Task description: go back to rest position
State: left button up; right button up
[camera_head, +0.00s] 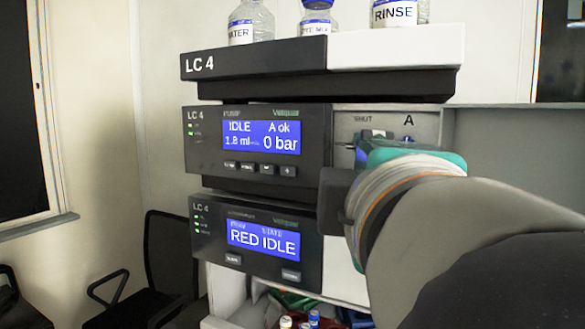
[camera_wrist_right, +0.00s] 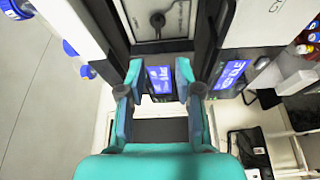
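My right arm comes in from the right in the head view. Its teal gripper (camera_head: 385,150) is in front of the right part of the pump module (camera_head: 257,140), near the valve panel marked SHUT and A (camera_head: 425,127). My own wrist hides most of the gripper there. In the right wrist view the gripper (camera_wrist_right: 159,82) is open, with its two teal fingers apart and nothing between them. The instrument's blue screens show behind and beside the fingers. I cannot tell whether the fingers touch the panel. My left gripper is in neither view.
The LC 4 stack carries a top tray (camera_head: 395,47) with several bottles, one marked RINSE (camera_head: 398,14). A lower module (camera_head: 256,242) reads RED IDLE. Bottles with coloured caps (camera_head: 313,318) stand below. A black chair (camera_head: 165,255) is at the left, by the wall.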

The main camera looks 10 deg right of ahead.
jog(key=shift+s+a, duration=0.1)
jog(key=shift+s, duration=0.5)
jog(key=shift+f, duration=0.1)
